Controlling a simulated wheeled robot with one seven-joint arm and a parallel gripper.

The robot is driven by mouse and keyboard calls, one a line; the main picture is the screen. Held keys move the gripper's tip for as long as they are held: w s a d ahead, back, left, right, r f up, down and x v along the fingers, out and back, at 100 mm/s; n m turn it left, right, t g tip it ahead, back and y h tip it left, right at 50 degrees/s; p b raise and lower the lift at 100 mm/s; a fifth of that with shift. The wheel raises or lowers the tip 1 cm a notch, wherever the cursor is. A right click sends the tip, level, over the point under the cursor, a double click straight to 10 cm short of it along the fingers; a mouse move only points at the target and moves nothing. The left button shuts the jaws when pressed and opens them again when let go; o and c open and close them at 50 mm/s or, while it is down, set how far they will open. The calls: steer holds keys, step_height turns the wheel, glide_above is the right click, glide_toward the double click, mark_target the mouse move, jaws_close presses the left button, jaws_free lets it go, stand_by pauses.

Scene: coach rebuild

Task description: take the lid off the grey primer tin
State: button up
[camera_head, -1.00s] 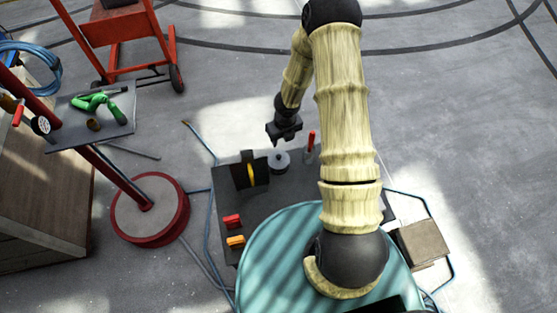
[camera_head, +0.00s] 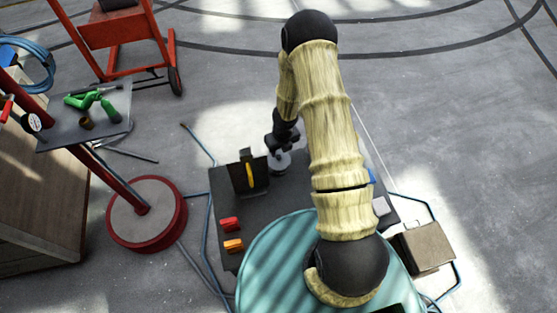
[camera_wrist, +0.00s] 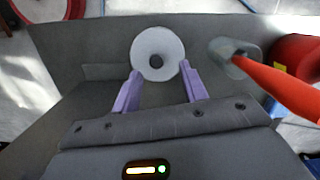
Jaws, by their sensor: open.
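The grey primer tin (camera_head: 279,163) stands on the dark worktop, partly hidden by my gripper (camera_head: 282,142) in the head view. In the wrist view its round pale grey lid (camera_wrist: 150,40) shows from above, with a small darker knob (camera_wrist: 156,61) at its middle. My gripper (camera_wrist: 160,69) is open and empty. Its two purple fingers point toward the lid, with their tips on either side of its near part. I cannot tell whether the tips touch it. The tin's body is hidden under the lid.
A grey holder (camera_wrist: 228,47) with a red-handled tool (camera_wrist: 282,88) stands close right of the tin in the wrist view, beside a red cylinder (camera_wrist: 300,52). A black stand with a yellow part (camera_head: 249,176) is left of the tin. Red (camera_head: 230,223) and orange blocks (camera_head: 233,245) lie nearer.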

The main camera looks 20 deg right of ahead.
mark_target(279, 157)
steer(key=f+b, duration=0.2)
steer(key=f, duration=0.1)
steer(key=f+b, duration=0.1)
steer(key=shift+w+a+f, duration=0.2)
steer(key=shift+a+f, duration=0.1)
steer(key=shift+f, duration=0.1)
steer(key=shift+r, duration=0.1)
steer(key=shift+c, duration=0.2)
jaws_close()
